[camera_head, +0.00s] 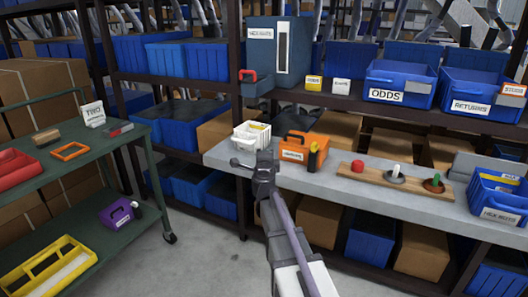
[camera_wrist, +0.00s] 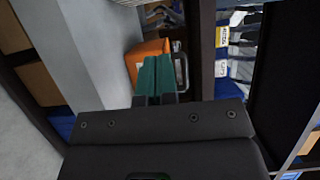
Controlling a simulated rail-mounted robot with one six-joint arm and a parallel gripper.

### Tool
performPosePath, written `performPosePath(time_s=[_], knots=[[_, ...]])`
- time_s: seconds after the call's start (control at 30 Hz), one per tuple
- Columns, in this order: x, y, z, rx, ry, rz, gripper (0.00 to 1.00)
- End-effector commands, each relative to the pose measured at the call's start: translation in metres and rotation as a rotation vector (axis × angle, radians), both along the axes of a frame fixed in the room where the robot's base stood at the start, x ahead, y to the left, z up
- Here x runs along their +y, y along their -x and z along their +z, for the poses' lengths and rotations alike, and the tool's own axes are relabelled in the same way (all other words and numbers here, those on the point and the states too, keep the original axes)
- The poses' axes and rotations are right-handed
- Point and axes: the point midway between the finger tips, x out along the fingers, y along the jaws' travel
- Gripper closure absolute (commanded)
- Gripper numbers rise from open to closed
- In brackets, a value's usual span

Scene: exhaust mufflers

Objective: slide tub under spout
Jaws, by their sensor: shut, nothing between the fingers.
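A small white tub (camera_head: 251,136) with yellow and white contents stands on the left end of the grey bench. The blue dispenser (camera_head: 280,50) labelled hex nuts stands on the shelf above, and its spout (camera_head: 257,88) with a red handle juts out above the tub. My gripper (camera_head: 265,160) is near the bench's front left, on the near side of the tub. In the wrist view its green fingers (camera_wrist: 157,76) are together and empty. Whether they touch anything is hard to tell. A curved grey handle (camera_wrist: 182,70) shows just beyond them.
An orange toolbox (camera_head: 304,148) stands right of the tub, and also shows in the wrist view (camera_wrist: 147,52). Farther right is a wooden board (camera_head: 350,170) with several knobs. Blue bins (camera_head: 400,84) fill the shelf. A green cart (camera_head: 75,160) stands left.

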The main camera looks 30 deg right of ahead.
Motion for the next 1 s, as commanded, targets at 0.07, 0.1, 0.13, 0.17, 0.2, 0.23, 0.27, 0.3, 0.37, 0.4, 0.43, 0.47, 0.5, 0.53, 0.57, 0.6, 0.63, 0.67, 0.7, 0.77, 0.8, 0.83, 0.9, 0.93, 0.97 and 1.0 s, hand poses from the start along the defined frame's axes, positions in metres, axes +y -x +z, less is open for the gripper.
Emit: performPosePath(time_s=[0.07, 0.1, 0.13, 0.17, 0.2, 0.23, 0.27, 0.3, 0.37, 0.4, 0.43, 0.47, 0.5, 0.53, 0.57, 0.6, 0.63, 0.67, 0.7, 0.77, 0.8, 0.83, 0.9, 0.93, 0.97, 1.0], knots=[[-0.007, -0.013, 0.000, 0.000, 0.001, -0.001, 1.00], [-0.010, -0.020, 0.000, 0.000, 0.001, -0.001, 1.00], [-0.013, -0.025, 0.000, 0.001, 0.002, -0.001, 1.00], [-0.016, -0.031, 0.000, 0.001, 0.002, -0.001, 1.00], [-0.020, -0.039, 0.000, 0.001, 0.002, -0.001, 1.00], [-0.023, -0.045, 0.000, 0.001, 0.002, 0.000, 1.00], [-0.026, -0.051, 0.000, 0.001, 0.002, 0.000, 1.00], [-0.030, -0.059, 0.000, 0.001, 0.003, 0.000, 1.00], [-0.036, -0.070, 0.000, 0.001, 0.003, 0.001, 1.00], [-0.041, -0.078, 0.000, 0.001, 0.003, 0.001, 1.00], [-0.044, -0.084, 0.000, 0.001, 0.003, 0.001, 1.00], [-0.042, -0.090, 0.000, 0.001, 0.003, 0.003, 1.00], [-0.038, -0.097, 0.000, 0.001, 0.003, 0.004, 1.00], [-0.036, -0.102, 0.000, 0.001, 0.003, 0.003, 1.00], [-0.035, -0.106, 0.000, 0.001, 0.003, 0.003, 1.00], [-0.033, -0.110, 0.000, 0.001, 0.003, 0.002, 1.00], [-0.032, -0.113, 0.000, 0.000, 0.004, 0.002, 1.00], [-0.031, -0.115, 0.000, 0.000, 0.004, 0.003, 1.00], [-0.030, -0.116, 0.000, 0.000, 0.004, 0.003, 1.00], [-0.030, -0.117, 0.000, 0.000, 0.004, 0.003, 1.00], [-0.029, -0.117, 0.000, 0.000, 0.004, 0.003, 1.00], [-0.030, -0.117, 0.000, 0.000, 0.004, 0.003, 1.00], [-0.029, -0.117, 0.000, 0.000, 0.004, 0.003, 1.00], [-0.029, -0.117, 0.000, 0.000, 0.004, 0.003, 1.00], [-0.030, -0.117, 0.000, 0.000, 0.004, 0.003, 1.00], [-0.029, -0.117, 0.000, 0.000, 0.004, 0.003, 1.00]])
